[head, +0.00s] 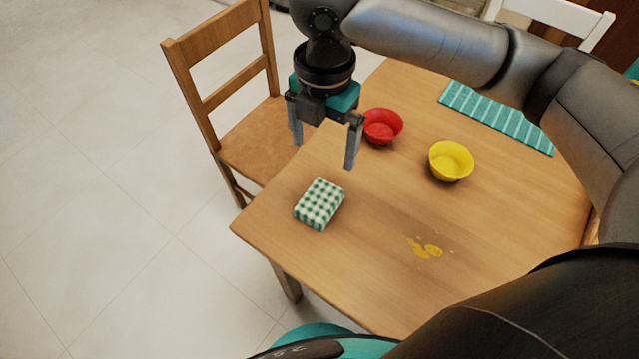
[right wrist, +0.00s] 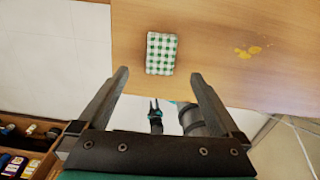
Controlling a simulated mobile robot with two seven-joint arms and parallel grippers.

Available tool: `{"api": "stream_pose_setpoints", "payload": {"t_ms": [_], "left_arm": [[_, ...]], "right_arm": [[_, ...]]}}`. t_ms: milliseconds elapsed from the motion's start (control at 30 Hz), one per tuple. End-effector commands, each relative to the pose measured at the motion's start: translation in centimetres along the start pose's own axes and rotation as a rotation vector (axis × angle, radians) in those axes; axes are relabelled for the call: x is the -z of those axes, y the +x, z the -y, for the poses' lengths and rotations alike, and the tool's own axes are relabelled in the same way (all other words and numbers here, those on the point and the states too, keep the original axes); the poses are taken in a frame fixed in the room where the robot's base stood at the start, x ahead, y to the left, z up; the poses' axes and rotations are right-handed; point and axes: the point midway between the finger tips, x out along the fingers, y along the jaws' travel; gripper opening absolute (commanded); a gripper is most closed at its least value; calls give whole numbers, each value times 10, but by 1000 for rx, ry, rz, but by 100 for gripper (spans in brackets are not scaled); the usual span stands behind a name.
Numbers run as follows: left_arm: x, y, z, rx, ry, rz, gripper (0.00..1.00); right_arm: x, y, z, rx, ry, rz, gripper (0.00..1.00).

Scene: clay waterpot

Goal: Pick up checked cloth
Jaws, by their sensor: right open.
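The checked cloth (head: 319,204) is a small folded green-and-white block lying flat on the wooden table near its left corner. It also shows in the right wrist view (right wrist: 161,53), beyond the fingertips and between their lines. My right gripper (head: 323,155) is open and empty, pointing down above the table, apart from the cloth. Its two fingers also show in the right wrist view (right wrist: 158,75). In the right wrist view, a small dark gripper (right wrist: 155,108) shows low beyond the table edge; it looks like my left one, with its fingers apart. The left gripper does not show in the head view.
On the table (head: 330,255), a red bowl (head: 383,126) and a yellow bowl (head: 451,160) stand beyond the cloth. A yellow spill (head: 425,248) lies to its right. A teal striped mat (head: 497,117) lies at the back. A wooden chair (head: 232,100) stands at the left edge.

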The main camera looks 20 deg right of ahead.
Motion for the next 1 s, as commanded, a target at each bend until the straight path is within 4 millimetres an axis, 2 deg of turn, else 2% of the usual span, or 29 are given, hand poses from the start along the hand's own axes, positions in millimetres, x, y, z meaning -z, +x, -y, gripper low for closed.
{"api": "stream_pose_setpoints", "payload": {"t_ms": [33,200,333,400,533,667,767,1000], "left_arm": [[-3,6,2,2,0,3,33],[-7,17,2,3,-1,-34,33],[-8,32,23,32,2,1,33],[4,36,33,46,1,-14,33],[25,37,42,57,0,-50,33],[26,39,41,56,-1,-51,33],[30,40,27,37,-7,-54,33],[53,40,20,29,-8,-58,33]], "right_arm": [[0,13,1,5,1,-1,100],[0,52,1,5,2,-2,100],[1,77,1,3,1,-2,100],[0,85,1,2,2,0,100],[0,92,0,1,2,0,100],[1,96,1,1,1,0,100],[2,104,1,2,1,0,100],[4,122,2,1,1,0,100]]}}
